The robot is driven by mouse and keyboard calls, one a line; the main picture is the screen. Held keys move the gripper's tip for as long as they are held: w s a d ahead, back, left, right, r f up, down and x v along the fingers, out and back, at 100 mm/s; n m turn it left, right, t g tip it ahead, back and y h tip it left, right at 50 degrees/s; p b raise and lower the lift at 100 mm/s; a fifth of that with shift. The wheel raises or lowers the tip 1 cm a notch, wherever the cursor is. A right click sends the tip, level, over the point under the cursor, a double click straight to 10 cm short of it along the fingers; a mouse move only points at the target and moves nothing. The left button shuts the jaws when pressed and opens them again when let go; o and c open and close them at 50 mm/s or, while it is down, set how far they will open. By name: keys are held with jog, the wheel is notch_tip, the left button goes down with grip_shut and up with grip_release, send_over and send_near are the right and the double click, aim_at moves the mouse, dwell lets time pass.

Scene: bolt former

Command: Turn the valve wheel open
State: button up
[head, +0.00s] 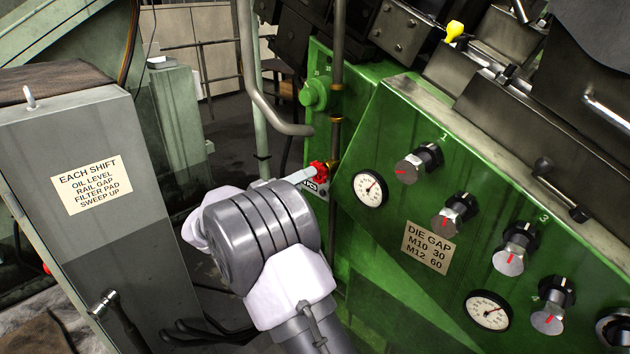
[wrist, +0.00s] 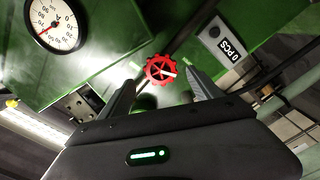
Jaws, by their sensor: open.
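The valve wheel (wrist: 161,70) is a small red scalloped handwheel with a pale pointer-like mark on its face. In the wrist view it sits just beyond and between the two fingertips. My gripper (wrist: 160,88) is open, with one finger on each side of the wheel and nothing visible held; I cannot tell whether either finger touches it. In the head view the red wheel (head: 319,171) shows at the left edge of the green machine, by a vertical pipe. My arm covers the area below and left of it, and the fingers are mostly hidden there.
A round gauge (head: 369,188) and several knobs sit on the green panel right of the wheel. A counter labelled PCS (wrist: 222,45) is close beside the wheel. A vertical pipe (head: 337,90) stands just above it. A grey cabinet (head: 90,210) stands left of my arm.

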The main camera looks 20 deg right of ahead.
aim_at(320, 171)
jog(key=b+x, duration=0.1)
jog(key=x, duration=0.5)
jog(key=shift+w+d, duration=0.1)
jog(key=shift+d, duration=0.3)
jog(key=c, duration=1.4)
jog(key=shift+o, duration=0.2)
jog(key=shift+n, duration=0.8)
jog(key=o, duration=1.4)
jog(key=shift+c, duration=0.2)
